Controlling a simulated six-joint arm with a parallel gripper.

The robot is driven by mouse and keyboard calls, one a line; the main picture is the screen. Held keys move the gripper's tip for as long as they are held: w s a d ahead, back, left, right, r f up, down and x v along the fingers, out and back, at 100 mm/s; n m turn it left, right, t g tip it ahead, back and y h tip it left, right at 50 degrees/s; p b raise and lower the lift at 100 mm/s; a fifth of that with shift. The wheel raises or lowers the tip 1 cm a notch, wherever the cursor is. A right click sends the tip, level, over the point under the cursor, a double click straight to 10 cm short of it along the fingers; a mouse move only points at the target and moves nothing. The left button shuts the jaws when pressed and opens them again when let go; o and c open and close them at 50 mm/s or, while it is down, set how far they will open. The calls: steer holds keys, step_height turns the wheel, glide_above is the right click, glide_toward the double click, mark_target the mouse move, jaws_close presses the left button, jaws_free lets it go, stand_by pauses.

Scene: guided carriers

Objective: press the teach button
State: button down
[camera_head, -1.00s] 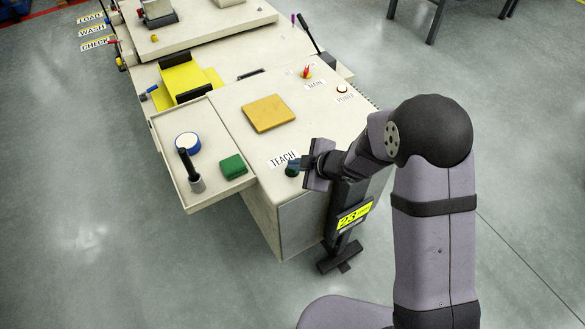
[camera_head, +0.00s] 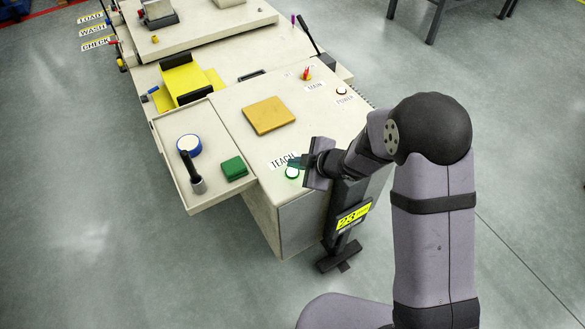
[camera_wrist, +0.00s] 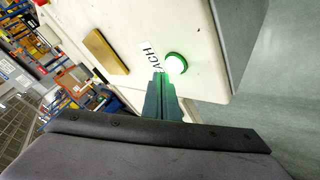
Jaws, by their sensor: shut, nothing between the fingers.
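The teach button (camera_head: 291,173) has a green ring and a bright, lit white-green centre. It sits beside the TEACH label (camera_head: 283,161) near the front corner of the cream cabinet top. In the wrist view the lit button (camera_wrist: 175,64) shows just past my fingertips. My gripper (camera_head: 296,162) is shut and empty, its fingertips close to the button; it also shows in the wrist view (camera_wrist: 160,76). The fingers carry a green glow. The button's face is mostly clear of the fingers, and I cannot tell whether they touch it.
A tan block (camera_head: 268,115) lies on the cabinet top. Behind are a red MAIN switch (camera_head: 306,74) and the POWER button (camera_head: 341,90). A side tray (camera_head: 205,192) holds a blue-rimmed roll (camera_head: 188,145), a black-handled tool (camera_head: 190,170) and a green block (camera_head: 234,168).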

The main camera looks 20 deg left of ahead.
mark_target(296, 173)
steer(key=shift+r, duration=0.1)
step_height(296, 173, up, 6)
steer(key=p, duration=0.6)
stand_by(0.8)
